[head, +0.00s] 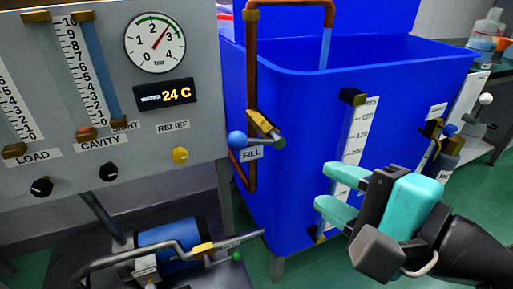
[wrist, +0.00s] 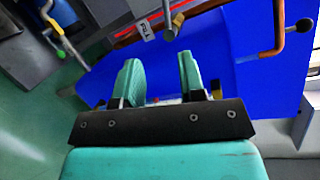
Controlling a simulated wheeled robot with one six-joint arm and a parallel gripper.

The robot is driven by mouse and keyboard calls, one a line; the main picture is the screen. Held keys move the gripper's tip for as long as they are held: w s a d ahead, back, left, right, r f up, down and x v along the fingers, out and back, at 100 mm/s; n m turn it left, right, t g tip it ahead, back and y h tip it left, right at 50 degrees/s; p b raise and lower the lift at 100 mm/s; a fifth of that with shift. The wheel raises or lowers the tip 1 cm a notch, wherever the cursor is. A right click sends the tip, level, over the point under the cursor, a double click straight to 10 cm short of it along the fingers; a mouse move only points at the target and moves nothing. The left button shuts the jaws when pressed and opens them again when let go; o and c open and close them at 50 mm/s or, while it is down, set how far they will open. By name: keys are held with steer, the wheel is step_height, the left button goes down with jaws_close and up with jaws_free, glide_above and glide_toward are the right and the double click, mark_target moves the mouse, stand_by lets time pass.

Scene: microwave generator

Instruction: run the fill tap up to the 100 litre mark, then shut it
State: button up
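The fill tap (head: 262,126) is a brass valve on a copper pipe, with a grey bar and a blue ball at its left end, above the FILL label (head: 251,153). The label also shows in the wrist view (wrist: 146,32). The blue tank (head: 290,130) has a white litre scale (head: 357,135) with a 100 mark; I cannot read the level. A light-blue strip like running water (head: 325,48) shows below the copper spout (head: 300,4). My gripper (head: 335,192) is open and empty, right of and below the tap, in front of the lower scale. Its teal fingers show apart in the wrist view (wrist: 158,65).
A grey panel (head: 205,110) with a pressure gauge (head: 155,42) and a 24 C display (head: 165,94) stands left. A blue pump (head: 168,243) with levers is low at left. Another valve (head: 432,129) is on the tank's right. Green floor shows below.

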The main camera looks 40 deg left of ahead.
mark_target(258, 142)
steer(key=shift+t, duration=0.5)
steer(key=x, duration=1.7)
steer(key=shift+s+a+r, duration=0.1)
steer(key=shift+a+r, duration=0.05)
steer(key=shift+a, duration=0.1)
jaws_close()
